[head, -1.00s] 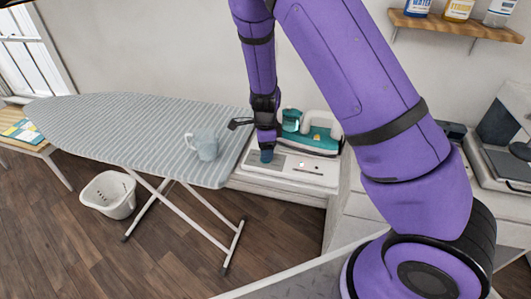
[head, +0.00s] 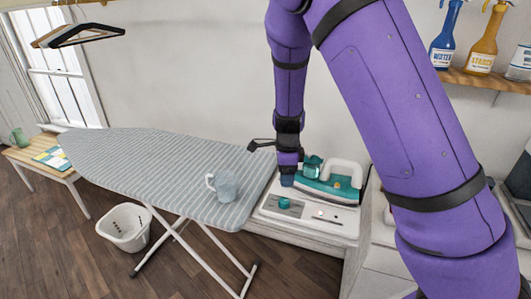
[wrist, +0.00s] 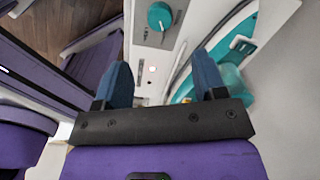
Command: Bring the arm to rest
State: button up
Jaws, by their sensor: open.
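My gripper (head: 288,181) points down over the ironing station and is empty. In the wrist view its two blue fingers (wrist: 163,72) stand apart with nothing between them. The white station base (head: 340,226) carries a teal knob (head: 284,203), which shows just below the gripper in the head view. In the wrist view the knob (wrist: 159,16) lies ahead of the fingertips, apart from them. A teal and white iron (head: 335,186) rests on the station right beside the gripper. My purple arm hides part of the wall and counter.
A striped ironing board (head: 150,165) stands left of the station, with a pale blue mug (head: 227,187) on it. A white basket (head: 127,228) is on the floor. A wall shelf (head: 490,82) with bottles is at upper right, and hangers (head: 80,34) at upper left.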

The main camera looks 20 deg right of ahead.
jog(key=shift+r, duration=0.1)
jog(key=s+d+r+n+t+y, duration=0.1)
jog(key=s+d+r+n, duration=0.1)
jog(key=s+r+n, duration=0.6)
jog(key=s+d+r+n+t+y, duration=0.1)
jog(key=s+r+n+y, duration=0.15)
jog(key=r, duration=0.95)
jog(key=s+d+r+n+t+h, duration=0.1)
jog(key=s+r+n, duration=0.3)
jog(key=s, duration=0.5)
jog(key=s+d+r+n+t+h, duration=0.2)
jog(key=s+r+n, duration=0.3)
jog(key=s, duration=0.4)
jog(key=shift+s+d+n, duration=0.4)
jog(key=shift+d+n, duration=0.1)
jog(key=shift+n, duration=0.05)
jog(key=shift+r+h, duration=0.1)
jog(key=shift+h, duration=0.15)
